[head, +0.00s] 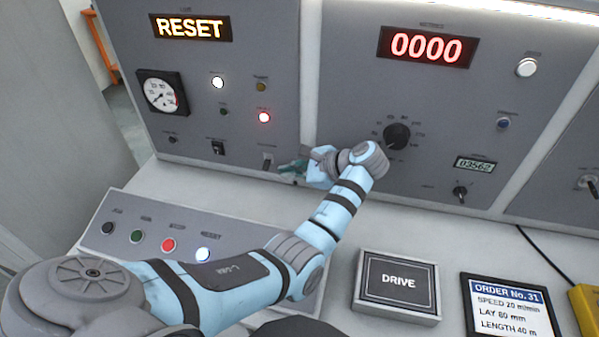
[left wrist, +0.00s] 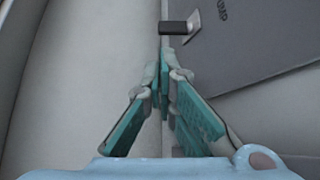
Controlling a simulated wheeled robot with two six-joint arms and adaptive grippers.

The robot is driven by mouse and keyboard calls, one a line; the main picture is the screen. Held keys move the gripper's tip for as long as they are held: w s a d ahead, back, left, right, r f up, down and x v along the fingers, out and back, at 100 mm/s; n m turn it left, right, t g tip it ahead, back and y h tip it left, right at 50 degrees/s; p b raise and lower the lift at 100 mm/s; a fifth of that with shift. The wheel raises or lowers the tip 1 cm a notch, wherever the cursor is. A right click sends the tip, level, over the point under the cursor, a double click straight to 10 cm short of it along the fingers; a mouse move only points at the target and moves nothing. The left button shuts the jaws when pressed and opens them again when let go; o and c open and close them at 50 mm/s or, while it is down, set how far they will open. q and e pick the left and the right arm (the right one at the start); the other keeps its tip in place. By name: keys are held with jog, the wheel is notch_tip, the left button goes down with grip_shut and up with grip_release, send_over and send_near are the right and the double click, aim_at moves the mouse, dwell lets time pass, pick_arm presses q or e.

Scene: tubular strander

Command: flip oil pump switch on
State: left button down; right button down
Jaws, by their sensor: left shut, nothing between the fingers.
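The oil pump switch (head: 267,160) is a small toggle with a light plate, low on the left grey panel. In the left wrist view its dark lever (left wrist: 176,28) sticks out from the plate beside a partly readable label ending in "UMP". My left gripper (head: 291,167) is just right of the switch, low in front of the panel. In the left wrist view the teal fingers of the left gripper (left wrist: 164,62) are shut with nothing between them. The lever appears just beyond the tips; I cannot tell whether they touch. My right gripper is not in view.
The left panel has a gauge (head: 162,93), a lit RESET display (head: 191,27) and a black rocker (head: 217,147). A button box (head: 100,228) and a DRIVE plate (head: 397,283) are on the desk.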

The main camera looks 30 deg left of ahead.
aim_at(267, 165)
pick_arm(q)
jog(key=x, duration=0.4)
jog(key=shift+a+f+b, duration=0.1)
jog(key=shift+a+b, duration=0.05)
jog(key=shift+b, duration=0.15)
jog(key=r+p, duration=0.1)
jog(key=p, duration=0.3)
jog(key=s+r+p, duration=0.1)
jog(key=p, duration=0.4)
jog(key=shift+r, duration=0.1)
jog(key=shift+f, duration=0.35)
jog(key=shift+r+p, duration=0.8)
jog(key=shift+p, duration=0.05)
jog(key=shift+w, duration=0.15)
jog(key=shift+r, duration=0.15)
